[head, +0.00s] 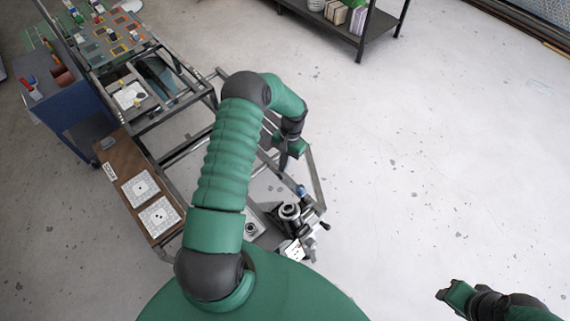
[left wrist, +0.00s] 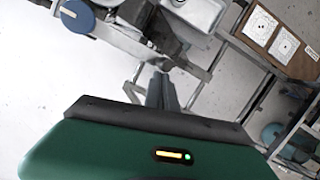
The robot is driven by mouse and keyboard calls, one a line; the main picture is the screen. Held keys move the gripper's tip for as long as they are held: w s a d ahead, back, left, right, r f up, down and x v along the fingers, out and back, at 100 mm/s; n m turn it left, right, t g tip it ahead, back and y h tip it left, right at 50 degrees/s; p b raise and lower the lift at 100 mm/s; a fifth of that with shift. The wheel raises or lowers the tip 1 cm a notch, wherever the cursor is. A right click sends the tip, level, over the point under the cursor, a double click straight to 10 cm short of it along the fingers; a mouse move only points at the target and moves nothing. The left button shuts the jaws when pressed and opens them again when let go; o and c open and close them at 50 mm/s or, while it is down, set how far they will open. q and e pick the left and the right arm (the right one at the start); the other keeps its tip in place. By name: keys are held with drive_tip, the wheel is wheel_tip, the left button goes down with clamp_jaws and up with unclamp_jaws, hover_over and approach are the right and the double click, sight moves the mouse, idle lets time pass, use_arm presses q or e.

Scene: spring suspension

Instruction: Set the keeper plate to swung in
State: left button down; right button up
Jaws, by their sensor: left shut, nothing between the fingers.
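The spring suspension fixture (head: 290,213) stands on the metal frame at the lower middle of the head view. It has a dark round cylinder, a blue knob (head: 301,190) and black-tipped handles. The blue knob (left wrist: 77,15) also shows at the upper left of the left wrist view, beside a dark ribbed part (left wrist: 140,18). I cannot make out the keeper plate for certain. My left gripper (head: 284,162) is beyond the fixture, apart from it. Its fingers (left wrist: 162,88) are together and empty. My right gripper (head: 444,294) is over clear floor at the lower right; its opening is unclear.
A brown board with two white marker plates (head: 159,216) lies left of my left arm. A blue cabinet (head: 60,95) and a bench with coloured parts (head: 110,40) stand at upper left. A dark shelf (head: 375,30) is at the top. The floor at right is free.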

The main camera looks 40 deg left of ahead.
use_arm(q)
drive_tip(key=shift+s+a+f+n+g+h+b, duration=0.1)
drive_tip(key=shift+s+a+n+g+h+b, duration=0.1)
drive_tip(key=shift+s+n+b, duration=0.35)
drive_tip(key=shift+s+a+f+n+g+h+b, duration=0.15)
drive_tip(key=shift+s+n+g+h+b, duration=0.1)
drive_tip(key=shift+s+n, duration=0.55)
drive_tip(key=s+d+r+n+h, duration=0.4)
drive_tip(key=s+d+n, duration=0.3)
drive_tip(key=s+n, duration=0.4)
drive_tip(key=shift+s+n+g+h, duration=0.4)
drive_tip(key=shift+n+h, duration=0.45)
drive_tip(key=shift+n, duration=1.2)
drive_tip(key=shift+d, duration=0.15)
